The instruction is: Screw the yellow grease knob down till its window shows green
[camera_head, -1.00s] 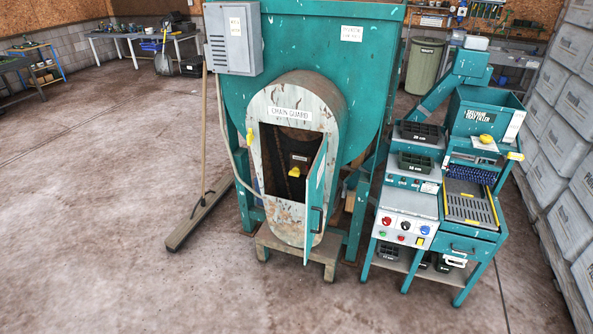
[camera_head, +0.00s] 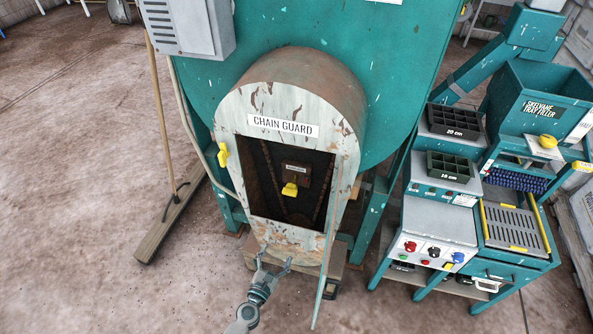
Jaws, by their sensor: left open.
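The window colour is too small to tell. The guard's door (camera_head: 331,235) stands swung open on the right, seen nearly edge-on. My left gripper (camera_head: 273,264) is open and empty, in front of the guard's lower edge. In the picture it is below the knob and apart from it. My right gripper is not in view.
A yellow latch (camera_head: 223,157) is on the guard's left side. A broom (camera_head: 170,215) leans at left. The tray filler (camera_head: 440,235) stands at right with its control buttons. A grey box (camera_head: 187,28) hangs above. Floor at front left is clear.

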